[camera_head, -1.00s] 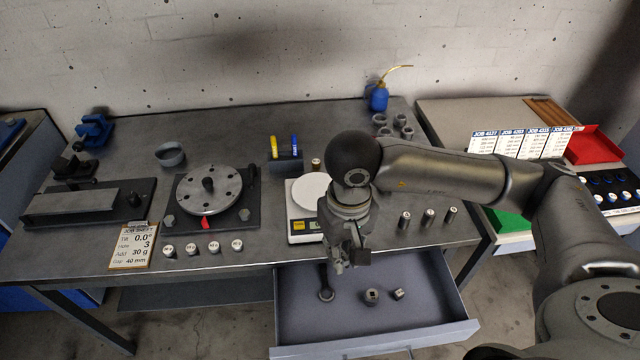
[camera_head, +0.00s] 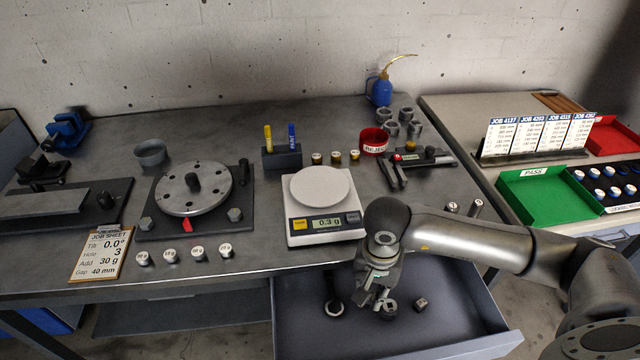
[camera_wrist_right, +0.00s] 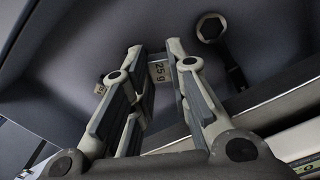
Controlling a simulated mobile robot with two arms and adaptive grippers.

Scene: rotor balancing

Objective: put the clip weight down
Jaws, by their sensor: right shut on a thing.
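My right gripper (camera_head: 376,298) points down into the open drawer (camera_head: 485,312), low over its floor. It is shut on the clip weight (camera_wrist_right: 159,72), a small grey block that reads "25 g" between the fingertips in the right wrist view. In the head view the fingers largely hide the held weight. A grey piece (camera_head: 389,309) shows right at the fingertips there; I cannot tell whether the weight touches it or the drawer floor. My left gripper is out of view.
In the drawer, a dark ring-ended tool (camera_head: 334,306) lies left of the gripper and a small grey block (camera_head: 420,303) lies to its right. The scale (camera_head: 322,200) on the bench reads 0.3 g. The drawer's right side is clear.

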